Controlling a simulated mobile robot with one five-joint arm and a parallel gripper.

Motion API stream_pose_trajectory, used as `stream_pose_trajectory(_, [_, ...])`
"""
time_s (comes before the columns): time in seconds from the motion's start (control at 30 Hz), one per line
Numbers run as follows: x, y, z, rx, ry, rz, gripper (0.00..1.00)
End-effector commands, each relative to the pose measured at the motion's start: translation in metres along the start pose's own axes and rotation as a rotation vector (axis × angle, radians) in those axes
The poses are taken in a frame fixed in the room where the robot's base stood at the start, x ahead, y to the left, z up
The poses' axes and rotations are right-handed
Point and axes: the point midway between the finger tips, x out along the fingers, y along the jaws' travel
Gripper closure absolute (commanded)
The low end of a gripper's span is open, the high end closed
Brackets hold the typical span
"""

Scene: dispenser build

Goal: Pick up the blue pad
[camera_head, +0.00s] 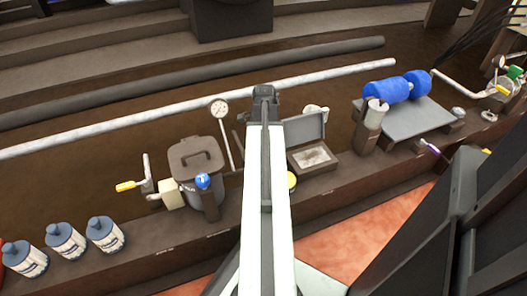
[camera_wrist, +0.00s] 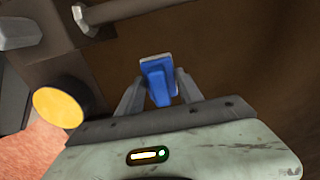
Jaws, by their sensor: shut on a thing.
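The blue pad (camera_wrist: 156,73) is a small blue block with a paler edge, in the middle of the wrist view. My gripper (camera_wrist: 160,84) has its two grey fingers on either side of the pad and is shut on it. Dark brown surface lies behind the pad; I cannot tell how far the pad is from it. In the head view my pale arm runs up the middle, and the pad cannot be made out there.
An open grey box (camera_head: 312,157) stands right of my arm, a lidded bucket (camera_head: 196,160) left. Blue rollers (camera_head: 386,91) sit above a grey plate (camera_head: 408,121) at right. Several bottles (camera_head: 65,241) stand at lower left. A yellow round end (camera_wrist: 58,107) is near the gripper.

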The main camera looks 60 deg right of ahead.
Motion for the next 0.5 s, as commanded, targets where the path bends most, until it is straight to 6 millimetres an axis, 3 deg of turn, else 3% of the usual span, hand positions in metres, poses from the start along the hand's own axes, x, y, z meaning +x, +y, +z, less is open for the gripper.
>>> stream_pose_trajectory(0.27, [-0.011, 0.0, 0.0, -0.001, 0.0, 0.0, 0.98])
stream_pose_trajectory(0.5, [-0.056, 0.0, 0.001, -0.001, 0.0, 0.0, 0.98])
